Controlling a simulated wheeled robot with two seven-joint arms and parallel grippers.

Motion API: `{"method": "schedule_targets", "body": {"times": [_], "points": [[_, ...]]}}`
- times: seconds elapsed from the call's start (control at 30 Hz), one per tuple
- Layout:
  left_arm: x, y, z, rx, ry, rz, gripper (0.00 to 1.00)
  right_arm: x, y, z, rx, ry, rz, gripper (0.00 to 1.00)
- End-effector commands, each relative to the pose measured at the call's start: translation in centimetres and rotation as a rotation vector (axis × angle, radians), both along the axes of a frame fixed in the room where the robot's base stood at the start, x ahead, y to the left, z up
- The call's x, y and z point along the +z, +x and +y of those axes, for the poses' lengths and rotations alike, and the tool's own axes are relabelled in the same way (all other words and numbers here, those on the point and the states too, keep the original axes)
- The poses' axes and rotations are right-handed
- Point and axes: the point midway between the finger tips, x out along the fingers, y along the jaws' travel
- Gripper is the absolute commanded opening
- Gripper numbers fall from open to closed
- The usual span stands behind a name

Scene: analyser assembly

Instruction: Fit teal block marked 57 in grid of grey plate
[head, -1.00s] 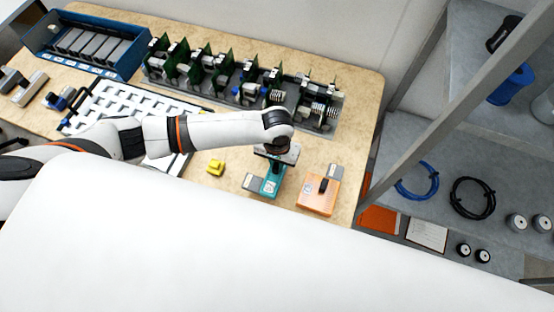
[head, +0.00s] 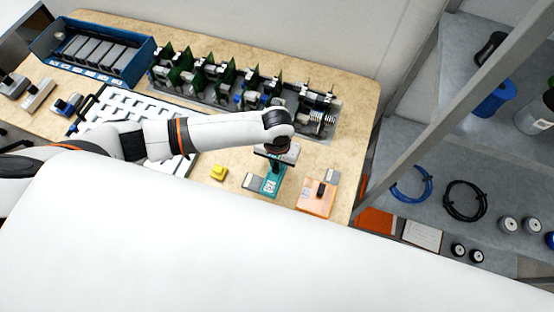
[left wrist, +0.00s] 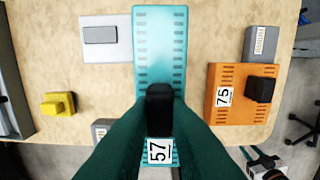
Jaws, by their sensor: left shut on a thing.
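The teal block marked 57 (head: 269,186) is at the front of the wooden table, below my left gripper (head: 274,163). In the left wrist view the teal block (left wrist: 160,40) has slotted sides, a white 57 label and a black grip. My left gripper (left wrist: 160,100) is shut on that grip. Whether the block touches the table or hangs slightly above it, I cannot tell. The pale plate with a grid of openings (head: 118,108) lies left of the block, partly hidden behind my left arm. My right gripper is not in view.
An orange block marked 75 (left wrist: 242,95) stands close to the teal block's right. A yellow piece (head: 219,173) and small grey blocks (left wrist: 100,34) are nearby. A row of green boards (head: 205,75) and a blue rack (head: 128,72) stand behind. A metal shelf post (head: 450,110) rises at right.

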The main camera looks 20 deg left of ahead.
Motion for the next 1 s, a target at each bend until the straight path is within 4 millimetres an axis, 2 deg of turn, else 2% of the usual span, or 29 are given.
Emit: {"method": "schedule_targets", "body": {"times": [0.13, 0.6, 1.0], "points": [[1.1, 0.0, -0.1, 0.0, -0.001, -0.001, 0.0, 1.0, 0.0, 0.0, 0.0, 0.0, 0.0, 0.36], [3.1, 0.1, 0.0, 0.0, -0.001, -0.003, 0.0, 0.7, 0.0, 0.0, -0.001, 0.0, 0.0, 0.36], [3.2, 0.2, 0.0, -0.011, 0.0, -0.002, 0.0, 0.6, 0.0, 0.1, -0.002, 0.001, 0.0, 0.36]]}}
